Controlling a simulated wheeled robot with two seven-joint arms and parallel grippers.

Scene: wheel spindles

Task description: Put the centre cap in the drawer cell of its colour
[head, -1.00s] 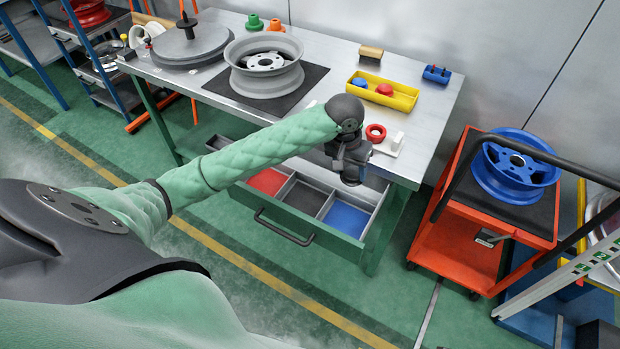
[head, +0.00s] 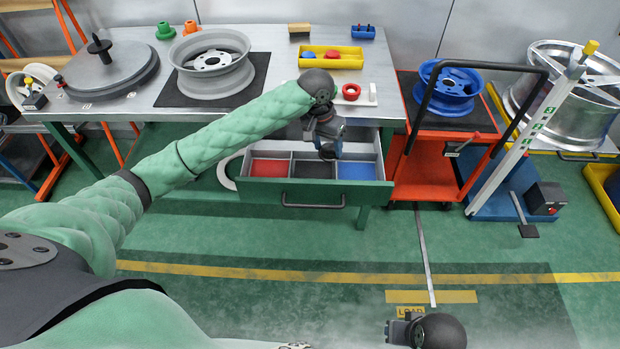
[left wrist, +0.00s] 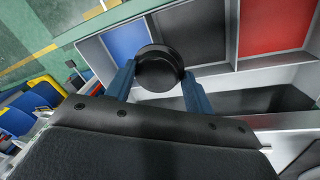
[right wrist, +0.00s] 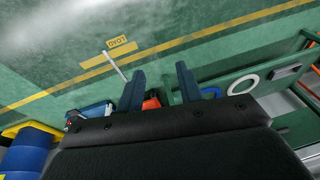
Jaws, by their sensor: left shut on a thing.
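My left gripper (head: 328,148) is shut on a round black centre cap (left wrist: 160,68), seen between its fingers in the left wrist view. It holds the cap above the open drawer (head: 290,192), near the back of the black and blue cells. The drawer has a red cell (head: 270,168), a black cell (head: 306,169) and a blue cell (head: 357,170). The left wrist view shows the blue cell (left wrist: 125,40), the black cell (left wrist: 190,35) and the red cell (left wrist: 272,25). My right gripper (right wrist: 160,67) is open and empty, over the floor.
An orange cart (head: 425,178) with a blue wheel (head: 449,88) stands right of the drawer. The floor in front is clear.

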